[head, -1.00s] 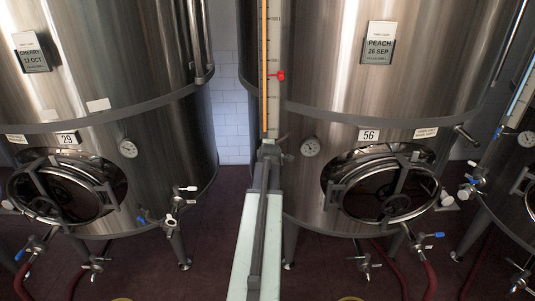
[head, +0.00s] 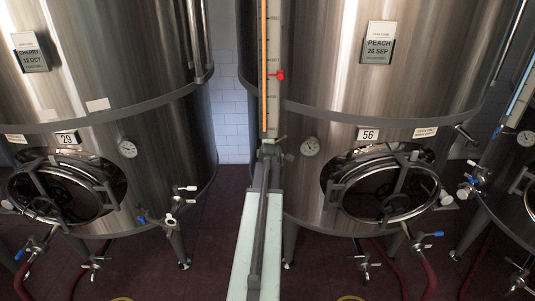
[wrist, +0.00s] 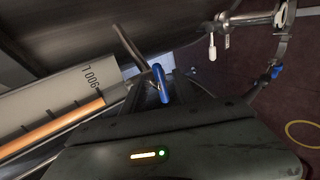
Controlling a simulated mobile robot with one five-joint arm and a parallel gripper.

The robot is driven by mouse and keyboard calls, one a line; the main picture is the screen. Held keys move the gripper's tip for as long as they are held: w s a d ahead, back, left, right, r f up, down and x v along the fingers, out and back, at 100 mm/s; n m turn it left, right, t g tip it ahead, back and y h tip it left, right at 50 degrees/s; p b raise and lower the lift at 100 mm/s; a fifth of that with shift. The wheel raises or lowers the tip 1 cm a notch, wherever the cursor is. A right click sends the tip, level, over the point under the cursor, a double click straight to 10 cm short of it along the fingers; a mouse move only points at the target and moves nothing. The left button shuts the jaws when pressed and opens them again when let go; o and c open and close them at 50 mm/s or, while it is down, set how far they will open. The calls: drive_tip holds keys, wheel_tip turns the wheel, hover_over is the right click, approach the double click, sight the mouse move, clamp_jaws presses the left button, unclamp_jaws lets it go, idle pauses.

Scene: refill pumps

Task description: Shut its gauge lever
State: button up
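The gauge (head: 272,70) is a tall pale scale with an orange-filled tube and a red marker (head: 280,75). It stands in front of the peach tank 56. In the wrist view the scale (wrist: 75,95) runs in from the left, printed 900 L, with the orange tube beside it. A blue lever handle (wrist: 159,80) sticks up just past the scale's end. My gripper (wrist: 168,96) is dark and right at the blue handle; whether its fingers touch it is unclear. In the head view my arm hides the handle and most of the gripper at the gauge foot.
Tank 29 (head: 105,80) stands left and tank 56 (head: 370,90) right, each with a round manway. Valves and red hoses (head: 430,280) lie low at the right. Another tank with a gauge is at the right edge. Reddish floor shows between the tanks.

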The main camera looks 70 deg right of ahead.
drive_tip(key=p+v, duration=0.3)
drive_tip(key=v, duration=0.4)
drive_tip(key=shift+a+p, duration=0.15)
drive_tip(key=shift+p, duration=0.25)
drive_tip(key=shift+s+r, duration=0.1)
